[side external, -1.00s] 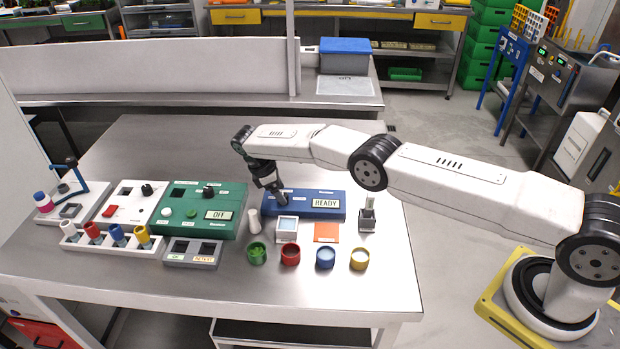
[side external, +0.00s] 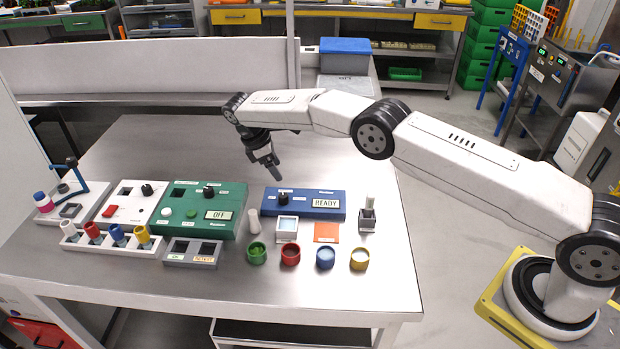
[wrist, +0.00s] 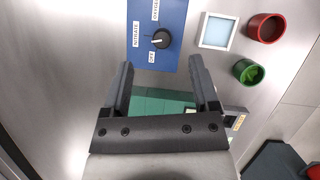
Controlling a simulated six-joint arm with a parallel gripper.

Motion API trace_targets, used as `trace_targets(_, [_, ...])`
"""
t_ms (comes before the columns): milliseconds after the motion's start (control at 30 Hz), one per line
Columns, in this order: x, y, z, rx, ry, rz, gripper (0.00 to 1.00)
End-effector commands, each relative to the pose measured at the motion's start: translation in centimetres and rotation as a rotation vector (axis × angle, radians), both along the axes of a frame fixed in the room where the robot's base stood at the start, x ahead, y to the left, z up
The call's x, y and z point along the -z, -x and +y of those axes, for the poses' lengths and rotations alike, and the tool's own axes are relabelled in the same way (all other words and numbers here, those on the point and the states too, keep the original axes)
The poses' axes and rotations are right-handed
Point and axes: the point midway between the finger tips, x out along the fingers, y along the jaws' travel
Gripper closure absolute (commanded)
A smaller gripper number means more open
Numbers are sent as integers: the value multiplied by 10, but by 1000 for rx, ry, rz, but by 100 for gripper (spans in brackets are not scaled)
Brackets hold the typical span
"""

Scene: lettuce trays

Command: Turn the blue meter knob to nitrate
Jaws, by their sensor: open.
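The blue meter (side external: 304,213) lies on the steel table with its display reading READY. Its black knob (side external: 283,198) is uncovered, and it also shows in the wrist view (wrist: 161,39) on the blue face (wrist: 172,58). The knob's white pointer mark appears to point left, toward the NITRATE label (wrist: 136,34); an OFF label (wrist: 152,57) is below it. My gripper (side external: 272,165) is above and behind the meter, apart from the knob. In the wrist view my gripper (wrist: 161,66) is open, with nothing between its fingers.
A green meter (side external: 190,210) reading OFF is left of the blue one. A small square dish (side external: 287,229), an orange pad (side external: 326,232) and several coloured cups, one red (side external: 290,255), stand in front. The table behind the meters is clear.

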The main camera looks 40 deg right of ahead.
Motion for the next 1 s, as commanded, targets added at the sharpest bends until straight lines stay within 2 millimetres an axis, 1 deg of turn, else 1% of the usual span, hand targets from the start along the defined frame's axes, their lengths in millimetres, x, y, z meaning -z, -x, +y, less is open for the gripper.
trace_targets(167, [-3,0,0,0,0,0,23])
trace_targets(567, [1,0,0,-3,-31,-5,22])
trace_targets(767, [10,0,2,-4,-141,-37,22])
trace_targets(1000, [22,4,6,32,-337,-131,22])
